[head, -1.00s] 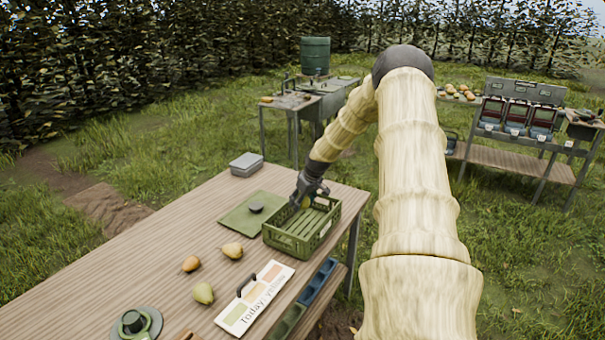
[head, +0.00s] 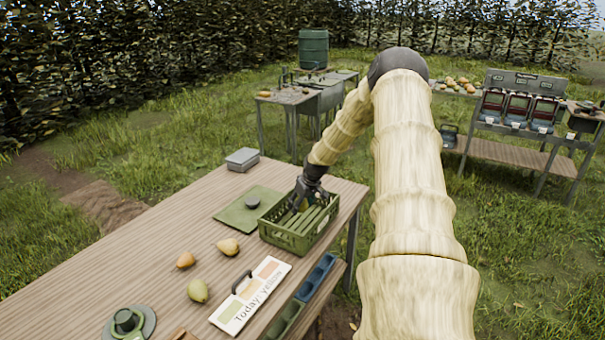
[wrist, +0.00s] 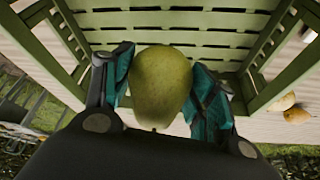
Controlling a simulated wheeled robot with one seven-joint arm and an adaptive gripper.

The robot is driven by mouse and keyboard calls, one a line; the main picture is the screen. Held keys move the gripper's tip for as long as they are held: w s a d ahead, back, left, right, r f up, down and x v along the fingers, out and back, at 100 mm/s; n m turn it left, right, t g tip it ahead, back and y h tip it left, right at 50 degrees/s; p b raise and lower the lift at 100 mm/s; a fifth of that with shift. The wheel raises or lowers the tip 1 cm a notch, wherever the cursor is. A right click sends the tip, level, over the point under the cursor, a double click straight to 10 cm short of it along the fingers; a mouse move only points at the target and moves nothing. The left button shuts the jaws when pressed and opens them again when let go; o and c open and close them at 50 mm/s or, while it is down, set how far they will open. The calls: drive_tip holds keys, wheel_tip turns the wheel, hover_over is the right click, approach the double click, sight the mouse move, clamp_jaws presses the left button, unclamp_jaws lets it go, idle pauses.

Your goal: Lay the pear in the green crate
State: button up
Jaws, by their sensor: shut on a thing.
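The green crate (head: 283,238) is a slatted box standing on the wooden table. My gripper (head: 302,200) is at the crate, with its fingers reaching down inside the rim. In the wrist view my gripper (wrist: 162,90) is shut on a yellow-green pear (wrist: 160,82), one teal-padded finger on each side. Slats of the crate (wrist: 180,38) lie behind the pear. In the head view the held pear is hidden by my gripper and the crate wall. I cannot tell whether the pear touches the crate floor.
Several pears lie on the table left of the crate, one at the front (head: 198,290). A green mat (head: 238,217) with a dark round object lies beside the crate. A labelled board (head: 250,297) lies in front. A grey box (head: 242,159) stands at the back.

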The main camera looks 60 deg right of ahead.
sight(301, 212)
drive_tip(key=shift+s+a+f+b, duration=0.1)
drive_tip(key=shift+s+f+b, duration=0.05)
drive_tip(key=shift+f+b, duration=0.8)
drive_tip(key=shift+a, duration=0.25)
drive_tip(key=shift+a+f, duration=0.1)
drive_tip(key=shift+f, duration=0.1)
drive_tip(key=shift+d+f+b, duration=0.2)
drive_tip(key=shift+f, duration=0.3)
drive_tip(key=shift+d+f+b, duration=0.15)
drive_tip(key=shift+f, duration=0.35)
idle(0.5)
drive_tip(key=shift+f, duration=0.2)
idle(0.3)
drive_tip(key=shift+a+f+b, duration=0.25)
drive_tip(key=shift+f+b, duration=0.05)
drive_tip(key=shift+b, duration=0.15)
idle(0.3)
drive_tip(key=shift+d+f+b, duration=0.15)
drive_tip(key=shift+f+b, duration=0.25)
drive_tip(key=shift+f, duration=0.4)
idle(0.4)
